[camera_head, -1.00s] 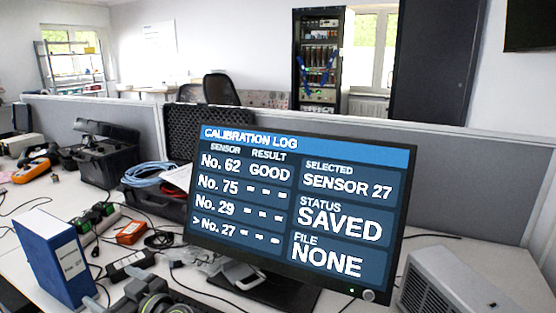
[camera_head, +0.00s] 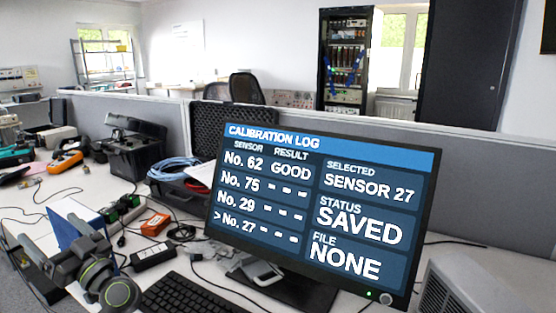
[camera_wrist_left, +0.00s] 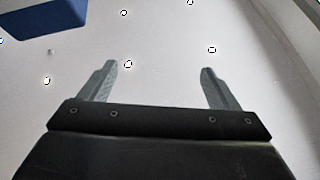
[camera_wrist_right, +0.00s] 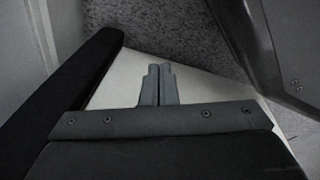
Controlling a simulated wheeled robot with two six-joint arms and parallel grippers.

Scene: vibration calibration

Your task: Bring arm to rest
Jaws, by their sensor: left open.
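My left gripper (camera_head: 48,228) shows at the lower left of the head view, in front of a blue binder (camera_head: 66,232) that it partly hides. In the left wrist view its two fingers (camera_wrist_left: 158,68) are apart with nothing between them, over a pale surface. The binder's blue corner (camera_wrist_left: 42,14) shows at the top left there. My right gripper (camera_wrist_right: 160,68) shows only in its wrist view, its fingers together and empty. The monitor (camera_head: 320,205) reads No. 62 GOOD, dashes for No. 75, 29 and 27, SENSOR 27 selected, status SAVED, file NONE.
A keyboard (camera_head: 182,297) lies before the monitor. An orange box (camera_head: 156,225), a black case (camera_head: 137,155), a blue cable coil (camera_head: 174,168) and loose cables crowd the desk. A grey vented box (camera_head: 470,290) stands at the lower right. A partition (camera_head: 480,180) runs behind.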

